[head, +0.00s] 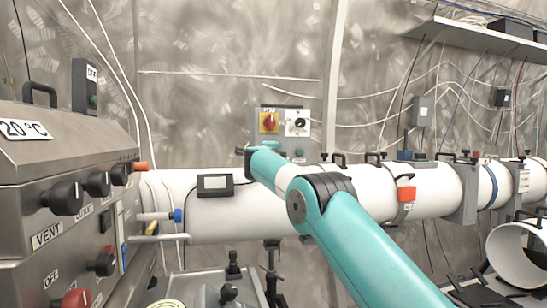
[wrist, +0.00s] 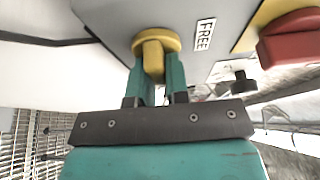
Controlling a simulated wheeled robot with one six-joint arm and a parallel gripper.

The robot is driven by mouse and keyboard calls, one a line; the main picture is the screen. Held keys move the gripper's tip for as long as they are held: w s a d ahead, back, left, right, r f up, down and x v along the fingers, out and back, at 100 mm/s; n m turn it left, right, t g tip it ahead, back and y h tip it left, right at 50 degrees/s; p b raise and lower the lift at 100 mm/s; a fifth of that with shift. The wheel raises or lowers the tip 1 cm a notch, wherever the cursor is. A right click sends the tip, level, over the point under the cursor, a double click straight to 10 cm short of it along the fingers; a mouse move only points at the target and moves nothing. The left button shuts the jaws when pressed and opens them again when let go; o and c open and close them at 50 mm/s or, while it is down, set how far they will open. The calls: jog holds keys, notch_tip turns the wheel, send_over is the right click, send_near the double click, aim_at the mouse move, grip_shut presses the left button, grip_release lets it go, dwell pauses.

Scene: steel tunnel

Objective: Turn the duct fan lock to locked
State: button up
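The duct fan lock is a yellow round knob with a raised grip bar (wrist: 153,58), seen in the wrist view on a grey panel. A white label reading FREE (wrist: 204,35) is beside it. My gripper (wrist: 154,68) has its two teal fingers on either side of the grip bar, and they appear to touch it. In the head view my gripper (head: 250,153) is at the lower left of the grey wall panel (head: 284,125), and the arm hides the lock there.
A red knob on a yellow plate (head: 269,121) and a black knob on a white dial (head: 298,122) are above my gripper. The red knob also shows in the wrist view (wrist: 290,40). A white duct (head: 220,215) runs below. A control cabinet (head: 60,150) stands at left.

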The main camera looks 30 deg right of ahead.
jog(key=o, duration=0.4)
jog(key=shift+d, duration=0.1)
jog(key=shift+c, duration=0.2)
jog(key=shift+o, duration=0.2)
jog(key=b+v, duration=0.7)
jog(key=v, duration=1)
jog(key=shift+a, duration=0.3)
